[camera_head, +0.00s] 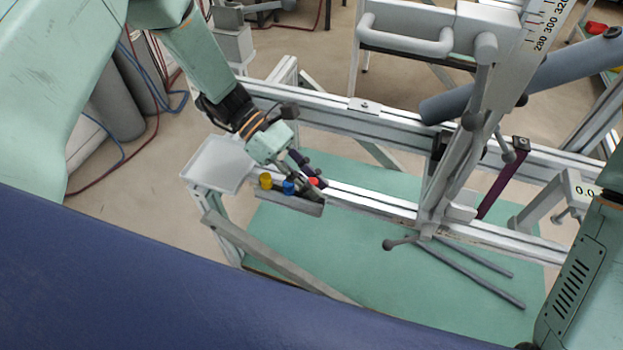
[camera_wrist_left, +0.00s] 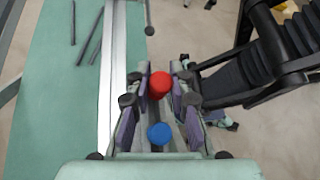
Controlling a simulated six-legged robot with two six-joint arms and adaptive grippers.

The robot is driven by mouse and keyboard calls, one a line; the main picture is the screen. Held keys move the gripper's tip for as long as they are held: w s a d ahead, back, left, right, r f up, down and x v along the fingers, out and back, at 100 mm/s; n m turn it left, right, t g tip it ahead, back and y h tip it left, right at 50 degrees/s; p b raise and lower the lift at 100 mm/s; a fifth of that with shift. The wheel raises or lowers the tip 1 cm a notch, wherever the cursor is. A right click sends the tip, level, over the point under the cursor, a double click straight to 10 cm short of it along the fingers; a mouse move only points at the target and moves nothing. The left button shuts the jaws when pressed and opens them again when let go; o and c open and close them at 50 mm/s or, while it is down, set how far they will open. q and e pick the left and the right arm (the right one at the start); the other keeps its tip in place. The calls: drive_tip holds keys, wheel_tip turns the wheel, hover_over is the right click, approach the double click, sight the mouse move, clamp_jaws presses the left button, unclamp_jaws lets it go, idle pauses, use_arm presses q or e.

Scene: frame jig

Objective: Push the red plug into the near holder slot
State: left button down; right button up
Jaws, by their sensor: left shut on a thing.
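The red plug (camera_head: 314,182) is at the right end of a small grey holder (camera_head: 308,206) on the frame's rail. In the left wrist view the red plug (camera_wrist_left: 160,82) shows between the fingertips. My left gripper (camera_head: 311,178) comes down from the upper left and is shut on the red plug; its purple-padded fingers (camera_wrist_left: 159,90) flank it in the left wrist view. The blue plug (camera_head: 289,187) stands beside it and also shows in the left wrist view (camera_wrist_left: 160,133). The fingers partly hide the holder, and I cannot tell how deep the red plug sits. My right gripper is not in view.
A yellow plug (camera_head: 265,181) stands at the holder's left end. A pale tray (camera_head: 217,163) is left of it. A clamp post (camera_head: 450,170) with a handle rises from the rail to the right. Dark rods (camera_head: 475,275) lie on the green mat (camera_head: 390,300).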

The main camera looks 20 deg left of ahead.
use_arm(q)
drive_tip(key=shift+f+b, duration=0.9)
drive_tip(key=shift+f, duration=0.3)
drive_tip(key=c, duration=1.1)
unclamp_jaws()
drive_tip(key=shift+r, duration=0.1)
wheel_tip(320, 180, up, 10)
drive_tip(key=shift+f, duration=0.1)
